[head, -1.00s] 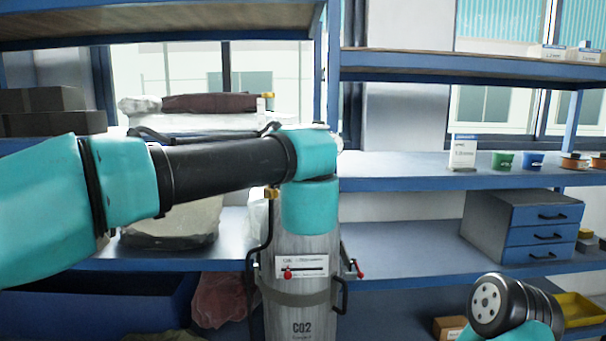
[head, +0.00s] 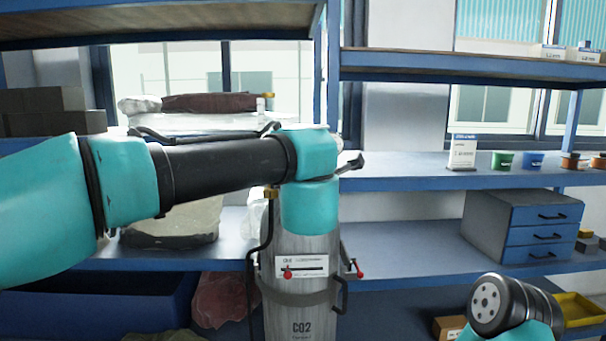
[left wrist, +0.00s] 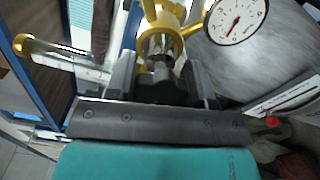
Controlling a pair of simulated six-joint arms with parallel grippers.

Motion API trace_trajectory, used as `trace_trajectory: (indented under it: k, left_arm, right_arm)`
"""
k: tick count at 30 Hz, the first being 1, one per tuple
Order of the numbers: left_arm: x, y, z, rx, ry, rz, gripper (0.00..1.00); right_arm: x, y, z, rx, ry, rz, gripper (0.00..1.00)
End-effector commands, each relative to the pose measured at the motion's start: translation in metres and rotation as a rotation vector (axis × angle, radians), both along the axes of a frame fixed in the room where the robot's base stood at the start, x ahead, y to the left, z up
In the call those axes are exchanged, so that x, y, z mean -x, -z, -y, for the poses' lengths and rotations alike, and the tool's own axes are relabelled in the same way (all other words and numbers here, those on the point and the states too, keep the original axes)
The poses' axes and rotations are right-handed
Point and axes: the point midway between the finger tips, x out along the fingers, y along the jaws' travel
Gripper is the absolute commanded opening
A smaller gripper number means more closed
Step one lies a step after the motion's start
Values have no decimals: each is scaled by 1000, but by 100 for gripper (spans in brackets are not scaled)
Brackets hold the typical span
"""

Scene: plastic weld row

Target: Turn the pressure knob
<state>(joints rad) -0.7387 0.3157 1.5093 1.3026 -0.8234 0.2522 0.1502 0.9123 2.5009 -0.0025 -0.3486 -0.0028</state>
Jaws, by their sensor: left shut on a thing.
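In the left wrist view my left gripper (left wrist: 157,68) is shut on the dark pressure knob (left wrist: 160,84), with one finger on each side of it. The yellow regulator body (left wrist: 160,22) lies just beyond the knob. A round white gauge (left wrist: 236,16) with a red needle sits to its right. In the head view the regulator and the left gripper's fingertips are hidden behind my left arm. The grey CO2 cylinder (head: 302,308) stands upright below the arm. My right gripper is not in view; only part of my right arm shows at lower right.
A clear tube with a yellow end (left wrist: 60,55) lies left of the gripper. Shelves hold a blue drawer unit (head: 540,228), a green cup (head: 502,160) and a blue cup (head: 533,160). A black hose (head: 254,240) hangs beside the cylinder.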

Motion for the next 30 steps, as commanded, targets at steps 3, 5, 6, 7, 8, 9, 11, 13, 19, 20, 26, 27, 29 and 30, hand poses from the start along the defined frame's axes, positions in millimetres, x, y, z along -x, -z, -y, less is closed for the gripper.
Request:
trace_trajectory:
  k: [3,5,6,7,8,9,11,13,19,20,26,27,29,30]
  left_arm:
    - [0,0,0,-109,0,-5,25]
    - [0,0,0,-165,0,-8,25]
    - [0,0,0,-204,0,-10,25]
    - [0,0,0,-232,0,-12,25]
    - [0,0,0,-260,0,-13,25]
    - [0,0,0,-299,0,-15,25]
    - [0,0,0,-355,0,-18,25]
    - [0,1,0,-421,0,-21,25]
    - [0,1,0,-611,0,-31,25]
    - [0,1,0,-639,0,-32,25]
    - [0,1,0,-829,0,-41,25]
    - [0,1,0,-868,0,-44,25]
    - [0,1,0,-924,0,-46,25]
    - [0,1,0,-963,0,-48,25]
  right_arm:
    - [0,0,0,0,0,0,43]
    - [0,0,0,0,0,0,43]
    - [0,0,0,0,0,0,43]
    - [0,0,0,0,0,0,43]
    - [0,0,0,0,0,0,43]
    - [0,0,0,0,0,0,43]
    - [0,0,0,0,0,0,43]
    - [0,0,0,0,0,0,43]
    - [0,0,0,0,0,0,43]
    - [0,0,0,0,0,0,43]
    - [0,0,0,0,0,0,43]
    - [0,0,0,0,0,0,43]
    - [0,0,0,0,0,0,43]
    - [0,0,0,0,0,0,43]
